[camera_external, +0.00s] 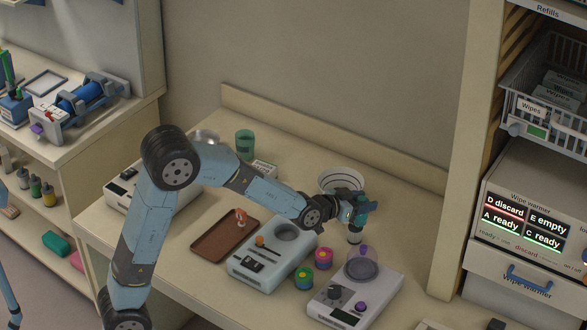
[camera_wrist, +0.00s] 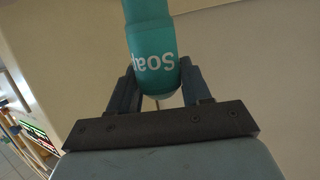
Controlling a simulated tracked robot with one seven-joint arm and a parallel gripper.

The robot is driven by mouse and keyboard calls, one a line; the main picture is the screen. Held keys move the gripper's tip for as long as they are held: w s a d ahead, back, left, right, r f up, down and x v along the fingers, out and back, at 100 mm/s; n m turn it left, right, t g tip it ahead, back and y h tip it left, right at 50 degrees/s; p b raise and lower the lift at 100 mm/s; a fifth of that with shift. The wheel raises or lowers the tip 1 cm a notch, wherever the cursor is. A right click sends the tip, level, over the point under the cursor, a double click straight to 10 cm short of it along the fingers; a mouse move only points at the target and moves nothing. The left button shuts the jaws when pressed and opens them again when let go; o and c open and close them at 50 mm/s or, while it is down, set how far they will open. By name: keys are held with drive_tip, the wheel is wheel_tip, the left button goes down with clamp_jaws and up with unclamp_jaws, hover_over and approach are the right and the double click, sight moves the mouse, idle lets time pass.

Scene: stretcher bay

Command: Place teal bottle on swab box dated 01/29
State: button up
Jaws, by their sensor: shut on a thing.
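My gripper (camera_external: 357,208) is shut on a teal bottle (camera_wrist: 153,48) with white "Soap" lettering. In the wrist view the bottle lies between the two fingers (camera_wrist: 158,92), and its top runs out of the picture. In the outside view the gripper is above the bench, in front of a striped bowl; the bottle (camera_external: 364,212) is small and partly hidden there. A small pale box (camera_external: 264,169) with dark print lies behind my arm, partly covered. Its print is too small to read, so I cannot tell whether it is the swab box dated 01/29.
A striped bowl (camera_external: 341,178) and a green cup (camera_external: 245,143) stand at the back. The back right bench is clear.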

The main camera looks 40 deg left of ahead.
drive_tip(key=a+r+n+y, duration=0.3)
drive_tip(key=a+y, duration=0.1)
drive_tip(key=a, duration=1.7)
drive_tip(key=a+r+n+y, duration=0.2)
drive_tip(key=a+n+y, duration=0.2)
drive_tip(key=a, duration=1.7)
hover_over(263, 166)
drive_tip(key=shift+t, duration=0.3)
drive_tip(key=shift+s+f, duration=0.1)
drive_tip(key=shift+f, duration=6.4)
drive_tip(key=o, duration=1.1)
drive_tip(key=shift+f, duration=0.1)
